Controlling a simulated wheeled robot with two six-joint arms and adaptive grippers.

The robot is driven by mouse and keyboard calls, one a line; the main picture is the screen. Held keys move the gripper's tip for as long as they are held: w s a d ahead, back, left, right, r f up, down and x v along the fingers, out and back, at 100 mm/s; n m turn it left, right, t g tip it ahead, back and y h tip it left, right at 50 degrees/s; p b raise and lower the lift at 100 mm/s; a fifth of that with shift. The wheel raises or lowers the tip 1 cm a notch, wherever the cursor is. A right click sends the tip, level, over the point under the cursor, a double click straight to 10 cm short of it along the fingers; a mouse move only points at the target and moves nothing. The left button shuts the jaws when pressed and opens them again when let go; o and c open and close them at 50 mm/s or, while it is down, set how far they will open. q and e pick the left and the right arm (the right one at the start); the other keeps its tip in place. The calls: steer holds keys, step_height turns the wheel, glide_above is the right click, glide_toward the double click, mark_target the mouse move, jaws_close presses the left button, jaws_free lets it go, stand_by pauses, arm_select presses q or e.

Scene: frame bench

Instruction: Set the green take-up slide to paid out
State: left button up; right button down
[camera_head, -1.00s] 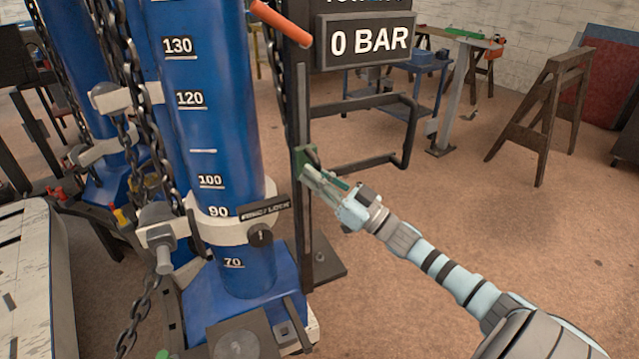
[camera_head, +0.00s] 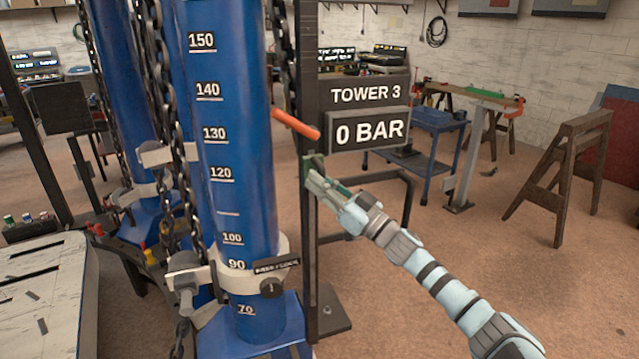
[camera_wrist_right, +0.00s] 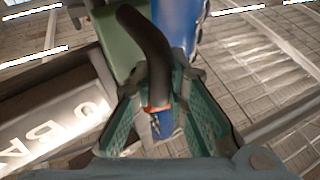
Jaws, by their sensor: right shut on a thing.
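The green take-up slide (camera_head: 312,163) sits on the dark upright post (camera_head: 309,225) right of the blue cylinder, just below the orange lever. In the right wrist view it shows as a green block (camera_wrist_right: 117,42) with a dark curved handle (camera_wrist_right: 150,45). My right gripper (camera_head: 320,181) reaches in from the lower right and is shut on this handle. Its green-padded fingers (camera_wrist_right: 161,85) lie on both sides of the handle in the wrist view. The gripper partly hides the slide in the head view. My left gripper is not in view.
The orange lever (camera_head: 295,124) sticks out close above the slide. The "TOWER 3, 0 BAR" sign (camera_head: 368,130) stands just right of the post. The blue cylinder (camera_head: 235,190) and hanging chains are at left. Open floor lies at right, before a wooden trestle (camera_head: 562,180).

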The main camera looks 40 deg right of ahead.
steer(key=c, duration=1.7)
jaws_free()
steer(key=shift+s+r, duration=0.1)
steer(key=shift+r, duration=0.2)
steer(key=shift+o, duration=0.7)
steer(key=shift+s+a, duration=0.1)
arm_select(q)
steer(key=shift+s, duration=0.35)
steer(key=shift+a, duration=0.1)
arm_select(e)
steer(key=shift+f, duration=0.15)
steer(key=v, duration=1.2)
